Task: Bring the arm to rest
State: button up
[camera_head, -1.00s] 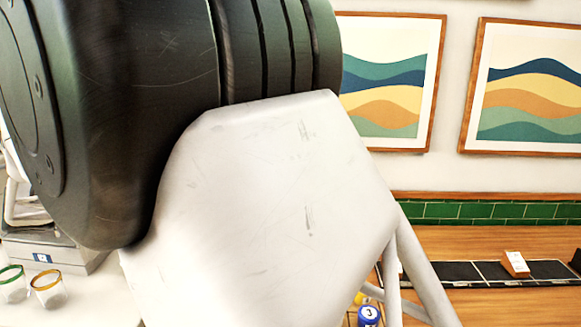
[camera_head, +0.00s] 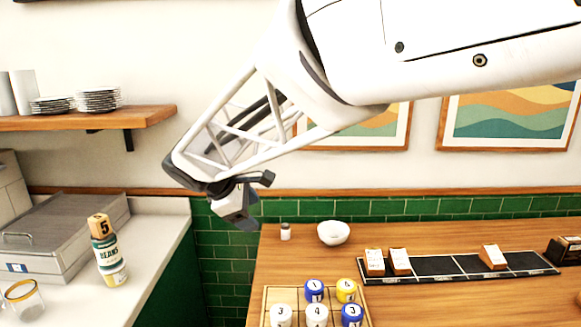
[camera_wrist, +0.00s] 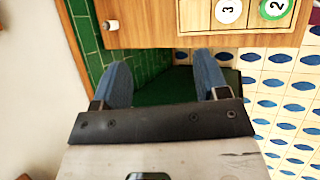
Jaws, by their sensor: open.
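My arm (camera_head: 430,55) reaches in from the upper right of the head view. My gripper (camera_head: 238,210) hangs at its end in front of the green-tiled wall, above the gap between the counter and the wooden table. In the wrist view my gripper (camera_wrist: 163,78) shows two blue fingers spread apart with nothing between them. Beyond the fingers are a dark green surface and the edge of the wooden table. The gripper touches nothing that I can see.
The wooden table (camera_head: 430,300) holds a tray (camera_head: 272,295) of numbered jars, a white bowl (camera_head: 333,233) and a black strip (camera_head: 440,268) with cards. A plate shelf (camera_head: 150,115) is above.

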jog(key=s+d+m+g+y, duration=0.15)
jog(key=s+d+m, duration=0.3)
jog(key=d, duration=0.65)
jog(key=s+d+f+m+y, duration=0.2)
jog(key=s+d+m, duration=0.4)
jog(key=s, duration=0.5)
jog(key=s+d+f+m+y, duration=0.2)
jog(key=s+d+f+m, duration=0.3)
jog(key=s+d, duration=0.5)
jog(key=shift+s+d+f+m+g, duration=0.3)
jog(key=shift+s+d+m+g, duration=0.1)
jog(key=shift+s+m, duration=0.75)
